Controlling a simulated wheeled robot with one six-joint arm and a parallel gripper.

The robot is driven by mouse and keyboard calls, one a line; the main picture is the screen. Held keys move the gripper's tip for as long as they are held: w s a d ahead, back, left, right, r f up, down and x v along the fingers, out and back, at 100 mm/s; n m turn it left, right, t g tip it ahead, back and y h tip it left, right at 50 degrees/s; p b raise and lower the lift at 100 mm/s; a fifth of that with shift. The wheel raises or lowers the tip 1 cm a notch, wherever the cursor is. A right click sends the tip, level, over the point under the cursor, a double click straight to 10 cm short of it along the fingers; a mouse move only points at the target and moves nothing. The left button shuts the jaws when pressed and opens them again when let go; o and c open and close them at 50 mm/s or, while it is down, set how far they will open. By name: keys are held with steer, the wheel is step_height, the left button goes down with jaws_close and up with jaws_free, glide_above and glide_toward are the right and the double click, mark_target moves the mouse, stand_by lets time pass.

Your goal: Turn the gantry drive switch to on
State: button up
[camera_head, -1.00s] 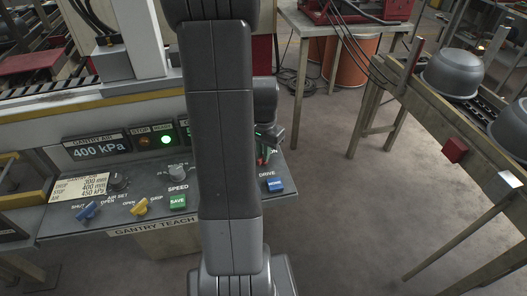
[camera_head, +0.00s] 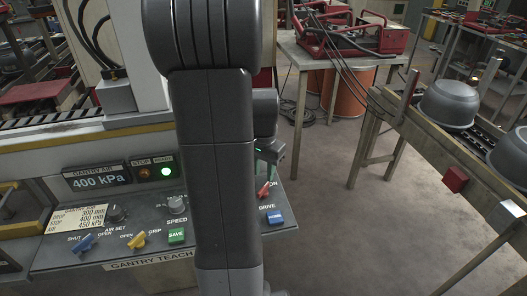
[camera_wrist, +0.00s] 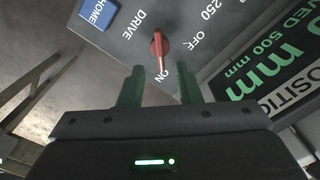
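The red gantry drive switch (camera_wrist: 157,44) is on the grey panel in the wrist view, between the DRIVE, OFF and ON labels. Its handle lies roughly up and down the picture, with the narrow lower end close beside the ON label. In the head view a bit of red (camera_head: 265,189) shows beside my arm, above the DRIVE label. My gripper (camera_wrist: 160,68) is open and empty, its two green fingers apart, with the switch ahead of the gap. It looks clear of the switch. In the head view my gripper (camera_head: 271,151) is partly hidden behind my arm.
The blue HOME button (camera_wrist: 97,12) is near the switch and also shows in the head view (camera_head: 274,217). A green SAVE button (camera_head: 176,236), a yellow knob (camera_head: 139,240) and a blue knob (camera_head: 84,243) are further left. A conveyor with bowls (camera_head: 448,104) stands right; floor between is clear.

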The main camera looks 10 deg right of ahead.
step_height(320, 180, up, 8)
steer(key=shift+f, duration=0.15)
stand_by(0.5)
step_height(320, 180, down, 14)
steer(key=shift+r, duration=0.15)
stand_by(0.4)
steer(key=shift+r, duration=0.1)
